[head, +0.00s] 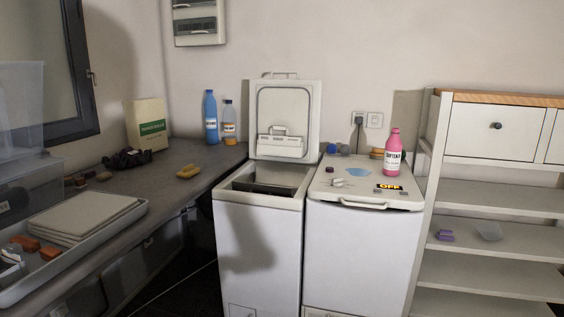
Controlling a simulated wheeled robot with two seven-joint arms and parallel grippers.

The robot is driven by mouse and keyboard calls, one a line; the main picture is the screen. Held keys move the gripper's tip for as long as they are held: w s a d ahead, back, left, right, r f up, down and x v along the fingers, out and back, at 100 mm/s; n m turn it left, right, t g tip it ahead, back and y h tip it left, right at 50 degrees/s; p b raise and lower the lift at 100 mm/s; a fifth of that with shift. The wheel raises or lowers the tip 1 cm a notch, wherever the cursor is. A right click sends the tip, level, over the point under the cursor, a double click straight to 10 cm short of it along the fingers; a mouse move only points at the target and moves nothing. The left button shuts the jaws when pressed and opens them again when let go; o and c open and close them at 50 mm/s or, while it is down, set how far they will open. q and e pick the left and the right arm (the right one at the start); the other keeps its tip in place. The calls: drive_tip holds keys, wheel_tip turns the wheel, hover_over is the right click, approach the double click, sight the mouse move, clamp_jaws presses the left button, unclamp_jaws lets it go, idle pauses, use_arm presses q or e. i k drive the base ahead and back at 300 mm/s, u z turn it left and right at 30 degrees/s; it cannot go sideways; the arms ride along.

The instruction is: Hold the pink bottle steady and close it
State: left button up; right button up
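The pink bottle (393,158) stands upright on the closed lid of the right toploader (345,192), near its back right. It has a white label, and its narrow neck points up. Its mouth is too small to tell whether a cap is on it. A small dark purple piece (330,169) lies at the left of the same lid; I cannot tell whether it is a cap. Neither of my grippers shows in the head view, and nothing is touching the bottle.
The left toploader's lid (286,118) stands open. A shelf unit (480,204) stands close on the right. A dark counter (150,190) runs along the left.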

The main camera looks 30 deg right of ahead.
sight(394, 146)
drive_tip(key=z, duration=0.35)
drive_tip(key=i, duration=1.45)
drive_tip(key=z, duration=1.65)
drive_tip(key=i, duration=0.65)
drive_tip(key=z, duration=0.6)
